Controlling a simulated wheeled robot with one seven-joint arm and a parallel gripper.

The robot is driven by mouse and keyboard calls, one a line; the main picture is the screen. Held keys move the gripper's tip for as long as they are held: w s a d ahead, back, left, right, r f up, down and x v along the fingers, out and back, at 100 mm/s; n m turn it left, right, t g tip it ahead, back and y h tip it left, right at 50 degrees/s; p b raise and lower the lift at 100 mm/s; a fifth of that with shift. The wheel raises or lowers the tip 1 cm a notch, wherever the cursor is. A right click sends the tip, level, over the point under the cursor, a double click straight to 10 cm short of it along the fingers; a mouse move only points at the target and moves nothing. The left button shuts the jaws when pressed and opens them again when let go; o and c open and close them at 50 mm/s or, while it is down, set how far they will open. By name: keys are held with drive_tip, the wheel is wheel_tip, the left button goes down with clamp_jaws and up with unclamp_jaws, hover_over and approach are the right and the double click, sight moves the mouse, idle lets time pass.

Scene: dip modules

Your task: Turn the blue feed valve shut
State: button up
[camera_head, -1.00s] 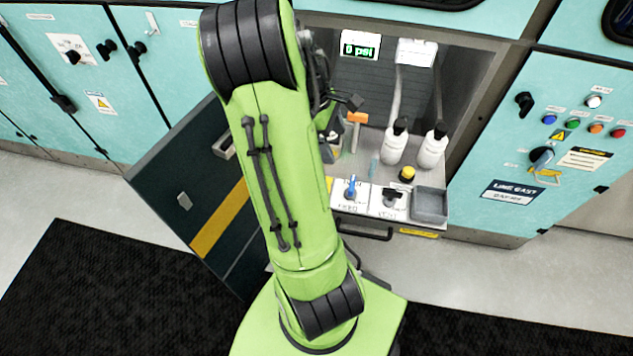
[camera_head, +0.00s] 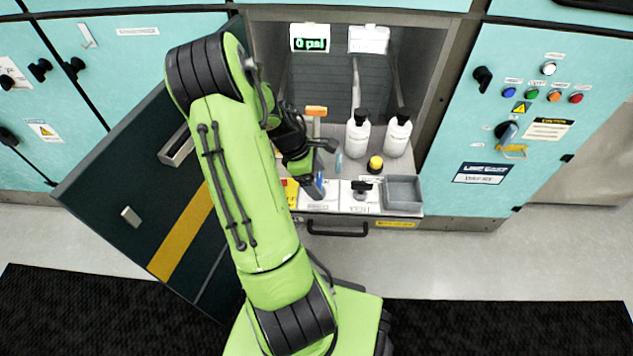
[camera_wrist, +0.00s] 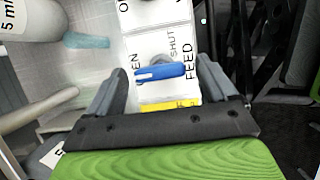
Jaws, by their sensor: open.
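The blue feed valve (camera_wrist: 160,72) is a bar handle on a white plate marked FEED, OPEN and SHUT. In the wrist view the bar lies across the picture, its left end by the letters "EN". My gripper (camera_wrist: 162,66) is open, with one finger at each end side of the bar; a small gap shows at each side. In the head view the blue valve (camera_head: 319,187) shows only partly, with my gripper (camera_head: 311,180) over it.
The black vent valve (camera_head: 361,189) stands right of the feed valve, then a grey tray (camera_head: 403,192). A display (camera_head: 310,38) reads 0 psi. An open dark door (camera_head: 125,180) stands left.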

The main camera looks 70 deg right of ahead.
drive_tip(key=shift+f, duration=0.25)
drive_tip(key=shift+r, duration=0.1)
drive_tip(key=c, duration=1.1)
drive_tip(key=shift+o, duration=0.2)
drive_tip(key=shift+s, duration=0.1)
